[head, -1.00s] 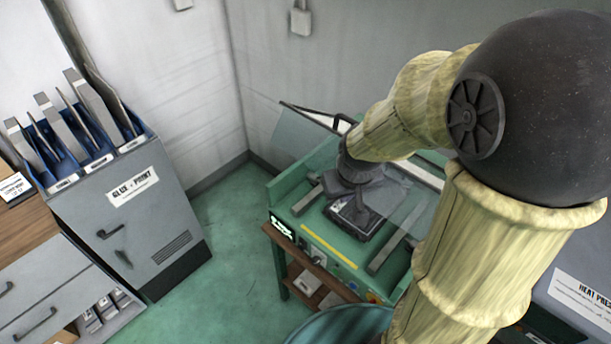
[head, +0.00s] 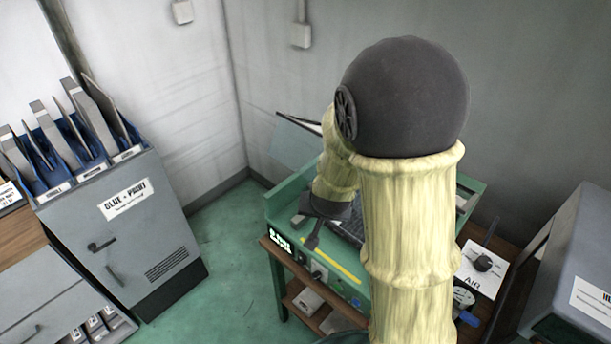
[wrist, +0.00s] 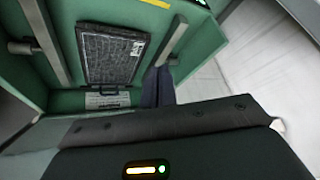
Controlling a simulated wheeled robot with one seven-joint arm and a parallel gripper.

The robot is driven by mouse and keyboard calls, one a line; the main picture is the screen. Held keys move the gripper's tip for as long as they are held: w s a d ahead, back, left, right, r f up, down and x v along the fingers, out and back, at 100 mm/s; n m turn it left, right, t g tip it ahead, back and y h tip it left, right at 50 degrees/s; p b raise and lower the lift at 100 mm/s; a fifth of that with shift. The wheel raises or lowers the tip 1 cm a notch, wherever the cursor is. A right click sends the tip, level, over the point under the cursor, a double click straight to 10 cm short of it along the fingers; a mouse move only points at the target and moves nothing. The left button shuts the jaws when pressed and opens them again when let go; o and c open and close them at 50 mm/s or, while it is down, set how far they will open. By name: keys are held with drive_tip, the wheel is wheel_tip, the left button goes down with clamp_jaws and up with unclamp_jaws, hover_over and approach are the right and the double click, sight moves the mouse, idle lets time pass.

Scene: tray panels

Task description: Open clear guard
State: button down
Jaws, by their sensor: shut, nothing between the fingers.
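The clear guard (head: 296,143) is a greenish see-through panel with a dark top edge. It stands raised and tilted at the back of the green machine (head: 284,207), and my arm hides its right part. I cannot make out the guard surely in the wrist view. My gripper (head: 311,243) is shut and empty over the machine's front left, apart from the guard's visible part. Its dark fingers also show in the wrist view (wrist: 158,88), close together beside a rail. A dark gridded panel (wrist: 108,55) lies in the machine's bed.
A grey cabinet (head: 150,235) with a blue file rack (head: 60,183) stands at left. A wooden bench with an AIR plate (head: 478,274) and a grey box (head: 575,255) are at right. Green floor between cabinet and machine is clear.

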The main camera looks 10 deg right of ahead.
drive_tip(key=w+f+m+t+h+b, duration=0.2)
drive_tip(key=w+f+t+h, duration=0.15)
drive_tip(key=w, duration=0.25)
drive_tip(key=m+t+h+b, duration=0.4)
drive_tip(key=t+h+b, duration=0.35)
drive_tip(key=h, duration=0.95)
approach(305, 176)
wheel_tip(305, 176, down, 2)
drive_tip(key=w, duration=0.1)
drive_tip(key=shift+s+a+m, duration=0.5)
drive_tip(key=shift+s+a, duration=0.35)
drive_tip(key=shift+s, duration=0.55)
drive_tip(key=shift+h, duration=0.45)
drive_tip(key=p+x, duration=0.3)
drive_tip(key=x, duration=0.4)
drive_tip(key=p+x, duration=0.4)
drive_tip(key=x, duration=0.3)
drive_tip(key=shift+a+r, duration=0.15)
drive_tip(key=shift+a, duration=0.1)
drive_tip(key=shift+w+d+r, duration=0.2)
drive_tip(key=shift+w+d, duration=0.05)
